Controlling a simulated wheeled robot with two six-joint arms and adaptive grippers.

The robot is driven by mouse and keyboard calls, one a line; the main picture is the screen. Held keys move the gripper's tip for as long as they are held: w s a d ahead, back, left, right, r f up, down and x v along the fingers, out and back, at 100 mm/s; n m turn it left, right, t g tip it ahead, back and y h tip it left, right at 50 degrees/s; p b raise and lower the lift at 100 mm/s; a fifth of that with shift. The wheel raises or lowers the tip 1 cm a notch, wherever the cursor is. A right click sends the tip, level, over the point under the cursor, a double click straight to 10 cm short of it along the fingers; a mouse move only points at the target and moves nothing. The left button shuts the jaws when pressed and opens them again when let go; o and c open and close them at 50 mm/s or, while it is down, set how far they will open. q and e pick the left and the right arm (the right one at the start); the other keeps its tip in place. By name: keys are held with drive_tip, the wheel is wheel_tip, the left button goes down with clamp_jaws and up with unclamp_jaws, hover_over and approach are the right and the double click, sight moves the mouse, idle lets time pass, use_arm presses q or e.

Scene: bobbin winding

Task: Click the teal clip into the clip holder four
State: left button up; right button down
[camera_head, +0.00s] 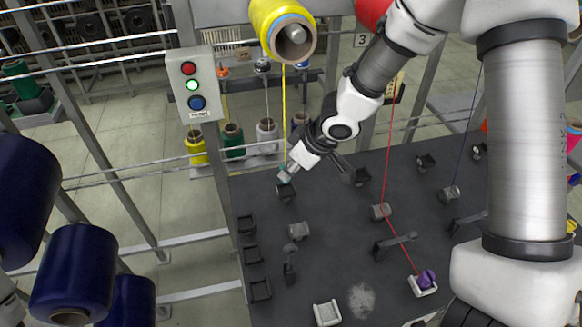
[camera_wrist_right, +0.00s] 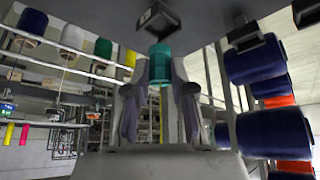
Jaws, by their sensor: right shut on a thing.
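My right gripper (camera_head: 286,174) reaches in from the upper right and is shut on the teal clip (camera_head: 284,178). In the wrist view the teal clip (camera_wrist_right: 160,66) stands between the two fingers. In the head view the clip is just above a dark square holder (camera_head: 286,193) at the board's far left part; I cannot tell if they touch. The wrist view shows a dark holder (camera_wrist_right: 158,24) close beyond the clip, without a readable number. I cannot tell which holder is number four. My left gripper is not in view.
Empty dark holders (camera_head: 252,254) line the left edge of the dark board (camera_head: 330,240). A purple clip (camera_head: 427,278) sits in a white holder with a red thread. Posts and rollers (camera_head: 380,211) stand on the board. A yellow bobbin (camera_head: 283,30) hangs above; navy bobbins (camera_head: 75,270) are at left.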

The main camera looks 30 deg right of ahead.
drive_tip(key=shift+f+b, duration=1.75)
drive_tip(key=shift+f, duration=0.2)
drive_tip(key=c, duration=0.9)
unclamp_jaws()
drive_tip(key=shift+r, duration=0.1)
